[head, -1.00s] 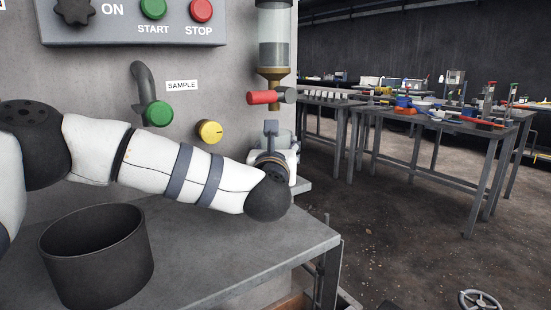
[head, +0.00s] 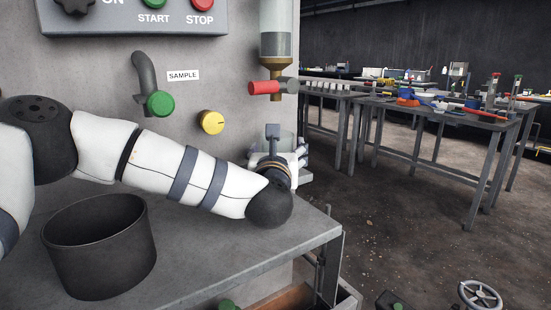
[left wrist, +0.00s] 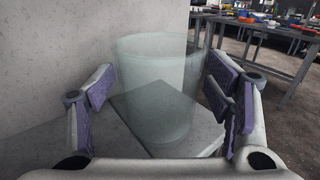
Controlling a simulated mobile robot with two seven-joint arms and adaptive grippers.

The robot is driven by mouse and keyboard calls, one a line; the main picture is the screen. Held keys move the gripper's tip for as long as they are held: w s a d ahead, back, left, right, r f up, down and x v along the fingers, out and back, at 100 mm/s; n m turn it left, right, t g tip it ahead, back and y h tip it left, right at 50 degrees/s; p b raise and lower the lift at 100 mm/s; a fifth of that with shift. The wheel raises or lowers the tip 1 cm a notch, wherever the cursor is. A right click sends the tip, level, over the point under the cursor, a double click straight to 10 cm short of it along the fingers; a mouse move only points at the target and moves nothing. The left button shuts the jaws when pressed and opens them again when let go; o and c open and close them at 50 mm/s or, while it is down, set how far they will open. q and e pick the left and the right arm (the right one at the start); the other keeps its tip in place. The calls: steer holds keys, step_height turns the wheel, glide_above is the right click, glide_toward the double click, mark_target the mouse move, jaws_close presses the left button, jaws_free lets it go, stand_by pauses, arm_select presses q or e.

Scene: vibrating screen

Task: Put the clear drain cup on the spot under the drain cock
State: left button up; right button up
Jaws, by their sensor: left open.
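The clear drain cup (left wrist: 155,95) stands upright on a grey ledge (left wrist: 205,140) against the wall, between the spread fingers of my left gripper (left wrist: 160,88). The fingers show gaps on both sides of the cup. In the head view the left gripper (head: 291,156) is partly behind my own wrist, and only a translucent part of the cup (head: 262,143) shows beside it. The drain cock, with its red handle (head: 265,88), is on the brass fitting below a glass cylinder, above the cup in the picture. The spot under the cup is hidden. My right gripper is out of view.
A dark open bucket (head: 100,245) stands on the grey bench (head: 215,255) under my left arm. A green-knobbed sample tap (head: 160,104) and a yellow knob (head: 212,122) stick out from the wall. Workbenches (head: 440,110) with tools stand behind at right, with open floor before them.

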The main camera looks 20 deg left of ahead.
arm_select(q)
steer(key=v, duration=1.1)
steer(key=shift+s, duration=0.15)
steer(key=shift+f, duration=0.1)
